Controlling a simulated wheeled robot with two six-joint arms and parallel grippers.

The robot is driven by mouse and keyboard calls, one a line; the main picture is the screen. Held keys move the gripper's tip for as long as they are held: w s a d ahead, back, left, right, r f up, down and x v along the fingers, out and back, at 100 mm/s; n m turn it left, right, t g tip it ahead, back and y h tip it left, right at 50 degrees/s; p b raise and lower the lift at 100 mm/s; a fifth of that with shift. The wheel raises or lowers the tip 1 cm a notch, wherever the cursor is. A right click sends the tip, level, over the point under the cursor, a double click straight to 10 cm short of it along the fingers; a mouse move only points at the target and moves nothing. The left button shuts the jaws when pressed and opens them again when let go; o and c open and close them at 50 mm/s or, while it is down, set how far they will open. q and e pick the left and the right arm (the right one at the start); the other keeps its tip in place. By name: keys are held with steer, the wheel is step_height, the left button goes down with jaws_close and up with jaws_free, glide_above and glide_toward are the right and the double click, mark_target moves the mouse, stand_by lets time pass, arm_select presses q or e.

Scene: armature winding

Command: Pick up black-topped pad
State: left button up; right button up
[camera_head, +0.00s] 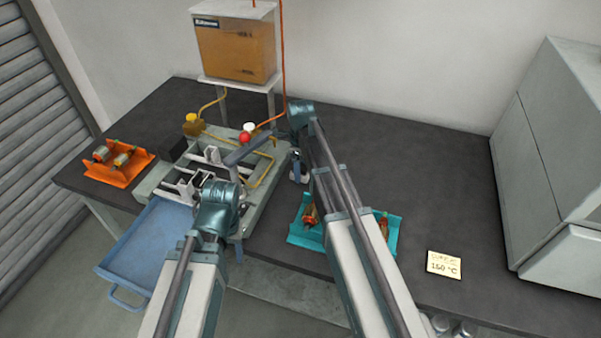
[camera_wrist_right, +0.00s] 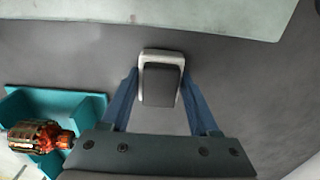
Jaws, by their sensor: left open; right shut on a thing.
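The black-topped pad (camera_wrist_right: 160,83) has a pale metal rim and sits between the two blue fingers of my right gripper (camera_wrist_right: 160,100) in the right wrist view. The right gripper is shut on it. In the head view my right gripper (camera_head: 297,168) points down at the table beside the right edge of the winding fixture (camera_head: 262,195). Whether the pad touches the table cannot be told. My left gripper (camera_head: 212,186) is open over the front of the fixture; its fingertips are partly hidden by its own wrist.
A teal tray (camera_head: 303,238) with copper-wound armatures is partly behind my right arm. An orange tray (camera_head: 118,170) stands at the far left, and a blue tray (camera_head: 150,245) in front. A yellow note (camera_head: 443,264) lies on the right, near a grey cabinet (camera_head: 550,170). The table's back right is clear.

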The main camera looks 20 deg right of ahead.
jaws_close()
step_height(320, 180, up, 10)
steer(key=p, duration=1)
steer(key=o, duration=0.6)
jaws_free()
steer(key=c, duration=0.5)
steer(key=shift+s, duration=0.1)
